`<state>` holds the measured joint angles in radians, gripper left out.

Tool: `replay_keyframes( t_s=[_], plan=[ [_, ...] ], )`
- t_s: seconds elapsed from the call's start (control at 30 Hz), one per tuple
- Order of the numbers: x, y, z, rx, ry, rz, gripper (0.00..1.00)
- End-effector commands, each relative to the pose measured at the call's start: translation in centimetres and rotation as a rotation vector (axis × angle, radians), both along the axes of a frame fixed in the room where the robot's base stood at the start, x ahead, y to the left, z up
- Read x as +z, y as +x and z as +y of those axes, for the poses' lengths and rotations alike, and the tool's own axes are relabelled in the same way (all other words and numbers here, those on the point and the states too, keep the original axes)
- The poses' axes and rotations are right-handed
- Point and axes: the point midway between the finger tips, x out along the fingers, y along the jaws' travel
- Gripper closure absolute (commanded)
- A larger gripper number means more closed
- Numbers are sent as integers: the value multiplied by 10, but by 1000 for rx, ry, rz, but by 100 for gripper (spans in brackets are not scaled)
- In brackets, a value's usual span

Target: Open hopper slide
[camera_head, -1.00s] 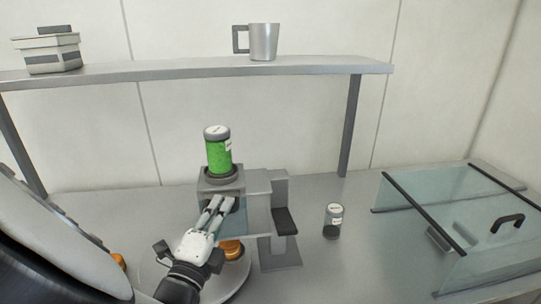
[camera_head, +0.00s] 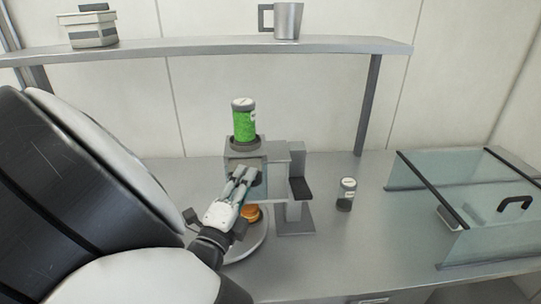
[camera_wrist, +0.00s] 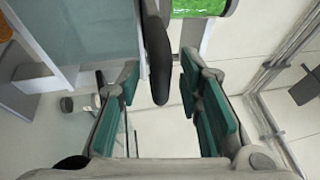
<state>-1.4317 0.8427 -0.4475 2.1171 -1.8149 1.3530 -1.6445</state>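The dispenser (camera_head: 243,152) stands on the counter, with a clear green-filled canister (camera_head: 244,124) upright on top. The canister's edge also shows at the top of the wrist view (camera_wrist: 200,7). My gripper (camera_head: 246,173) is at the dispenser's front, just below the canister. In the wrist view my gripper (camera_wrist: 160,90) has its two green-padded fingers apart. A dark rounded handle (camera_wrist: 157,62), apparently the slide's, lies between the fingers, with a gap visible on each side.
A round plate (camera_head: 258,245) with an orange-brown round (camera_head: 250,213) lies below my gripper. A small dark-filled jar (camera_head: 346,195) stands to the right. A glass-covered case (camera_head: 475,200) is farther right. A shelf (camera_head: 200,50) above holds a mug (camera_head: 287,20) and a box (camera_head: 90,28).

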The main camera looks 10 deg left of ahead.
Motion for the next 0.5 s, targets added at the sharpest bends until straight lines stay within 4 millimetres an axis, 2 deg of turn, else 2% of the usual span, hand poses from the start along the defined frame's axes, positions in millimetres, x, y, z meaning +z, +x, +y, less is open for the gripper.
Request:
replay_keyframes(
  t_s=[0.13, 0.23, 0.5],
  plan=[
    [0, -4, 1, 0, 0, 0, 67],
    [-2, -14, 3, 2, 0, 0, 67],
    [-11, -66, 12, 4, -1, 1, 67]
  ],
)
